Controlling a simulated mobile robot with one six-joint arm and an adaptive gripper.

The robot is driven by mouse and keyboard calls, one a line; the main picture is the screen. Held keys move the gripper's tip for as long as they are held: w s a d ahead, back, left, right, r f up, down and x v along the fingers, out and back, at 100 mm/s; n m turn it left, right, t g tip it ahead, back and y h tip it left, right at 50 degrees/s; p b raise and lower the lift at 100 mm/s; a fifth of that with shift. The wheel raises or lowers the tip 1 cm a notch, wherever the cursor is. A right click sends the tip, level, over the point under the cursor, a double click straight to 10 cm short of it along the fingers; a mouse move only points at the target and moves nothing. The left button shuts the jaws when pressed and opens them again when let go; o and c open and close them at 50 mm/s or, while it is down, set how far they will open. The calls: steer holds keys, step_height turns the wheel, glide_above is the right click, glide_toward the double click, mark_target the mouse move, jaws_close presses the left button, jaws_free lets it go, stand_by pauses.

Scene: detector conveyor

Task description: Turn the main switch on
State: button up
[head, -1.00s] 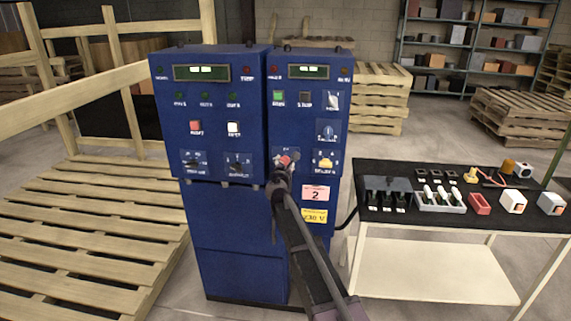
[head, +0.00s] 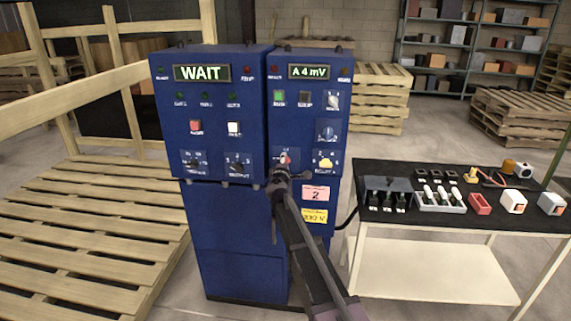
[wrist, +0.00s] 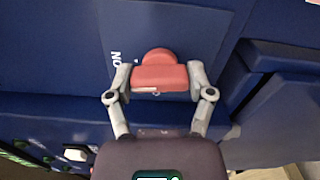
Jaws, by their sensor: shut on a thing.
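The main switch is a red knob (wrist: 160,76) on a blue plate with partly hidden lettering beside it. In the wrist view my gripper (wrist: 160,82) is shut on it, one finger on each side. In the head view my gripper (head: 285,172) is at the lower left of the right blue cabinet (head: 308,120), and it covers most of the switch. The left display (head: 202,72) reads "WAIT" and the right display (head: 308,71) reads "A 4 mV".
A black-topped table (head: 455,217) with small parts stands to the right. A wooden pallet structure (head: 85,235) stands to the left.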

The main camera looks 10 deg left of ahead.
steer(key=shift+m, duration=0.8)
steer(key=shift+w, duration=0.1)
steer(key=o, duration=1.1)
steer(key=s, duration=1.2)
steer(key=shift+a, duration=0.2)
